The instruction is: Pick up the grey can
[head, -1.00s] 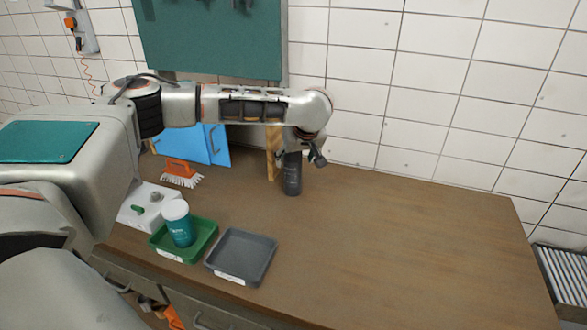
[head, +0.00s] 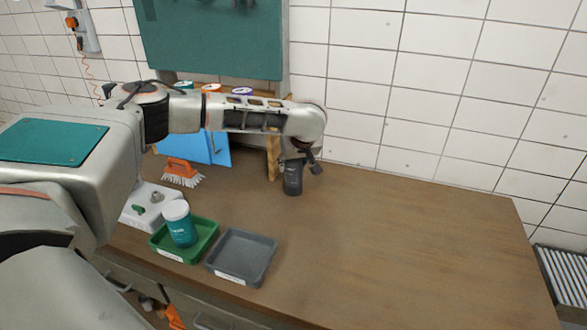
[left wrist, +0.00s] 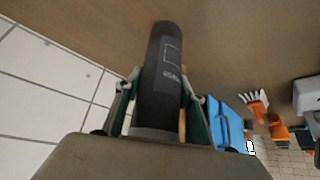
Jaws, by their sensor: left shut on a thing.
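The grey can (head: 292,182) is dark grey and stands upright on the wooden table, toward the back near the tiled wall. My left gripper (head: 297,164) comes down on it from above and is shut on its upper part. In the left wrist view the can (left wrist: 160,75) lies between the two fingers of the gripper (left wrist: 157,105), one on each side. The can's top is hidden by the gripper in the head view. My right gripper is not in view.
A green tray (head: 202,254) holding a teal can with a white lid (head: 179,222) and an empty grey tray (head: 264,240) are at the front left. The table's right side is clear.

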